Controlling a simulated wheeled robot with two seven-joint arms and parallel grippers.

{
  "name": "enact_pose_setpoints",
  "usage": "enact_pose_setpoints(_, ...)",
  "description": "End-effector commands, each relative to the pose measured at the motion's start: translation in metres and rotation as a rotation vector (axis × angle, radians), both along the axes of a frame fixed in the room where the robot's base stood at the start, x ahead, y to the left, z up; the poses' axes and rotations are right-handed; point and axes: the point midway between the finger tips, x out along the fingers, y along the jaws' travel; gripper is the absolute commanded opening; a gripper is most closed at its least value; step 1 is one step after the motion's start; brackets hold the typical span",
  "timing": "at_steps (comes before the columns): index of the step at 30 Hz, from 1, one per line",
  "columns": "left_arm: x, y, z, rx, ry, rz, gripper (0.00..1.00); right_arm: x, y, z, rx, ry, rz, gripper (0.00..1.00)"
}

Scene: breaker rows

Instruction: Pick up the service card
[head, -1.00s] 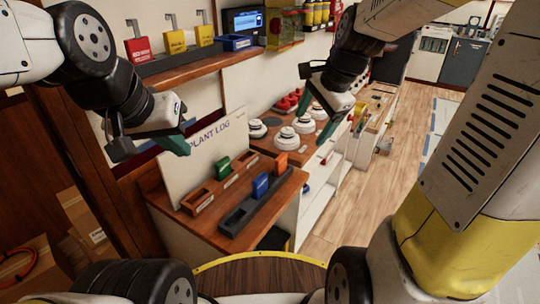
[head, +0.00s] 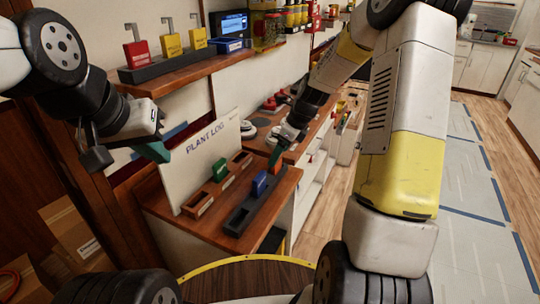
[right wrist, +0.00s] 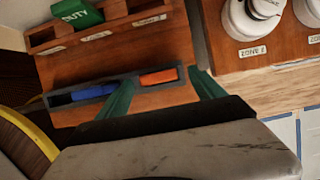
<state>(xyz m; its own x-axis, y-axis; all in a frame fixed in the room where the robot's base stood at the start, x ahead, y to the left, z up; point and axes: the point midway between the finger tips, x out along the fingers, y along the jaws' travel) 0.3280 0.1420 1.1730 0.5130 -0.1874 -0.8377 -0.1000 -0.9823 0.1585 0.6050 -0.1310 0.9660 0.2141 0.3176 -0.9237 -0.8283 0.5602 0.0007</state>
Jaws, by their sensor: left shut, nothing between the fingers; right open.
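A blue card (head: 259,184) and an orange card (head: 277,169) stand in a dark slotted rack (head: 240,216) on the wooden counter. A green card (head: 220,170) stands in the brown rack (head: 201,205) behind; it reads "DUTY" in the right wrist view (right wrist: 78,13). I cannot read which card is the service card. My right gripper (head: 277,156) is open just above the orange card. In the right wrist view, its fingers (right wrist: 163,92) lie either side of the orange card (right wrist: 158,77), with no grip on it. My left gripper (head: 130,158) is shut and empty, left of the board.
A white "PLANT LOG" board (head: 200,155) stands behind the racks. Round white pucks (right wrist: 258,18) sit on the counter to the right. A shelf (head: 185,70) with red and yellow tagged locks is above. The counter front (head: 215,243) is clear.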

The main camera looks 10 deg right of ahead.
Motion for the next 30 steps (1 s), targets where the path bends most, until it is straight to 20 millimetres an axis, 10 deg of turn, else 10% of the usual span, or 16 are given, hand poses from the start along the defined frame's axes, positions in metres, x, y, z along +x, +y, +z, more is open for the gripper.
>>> enact_pose_setpoints(15,0.0,0.0,0.0,0.0,0.0,0.0,0.0,0.005,0.012,-0.032,-0.001,-0.001,0.001,0.78)
enact_pose_setpoints(25,0.0,0.0,0.0,0.0,0.0,0.0,0.0,0.005,0.011,-0.032,0.0,-0.001,0.002,0.13)
enact_pose_setpoints(30,0.0,0.0,0.0,0.0,0.0,0.0,0.0,0.005,0.012,-0.032,-0.001,-0.001,0.001,0.12)
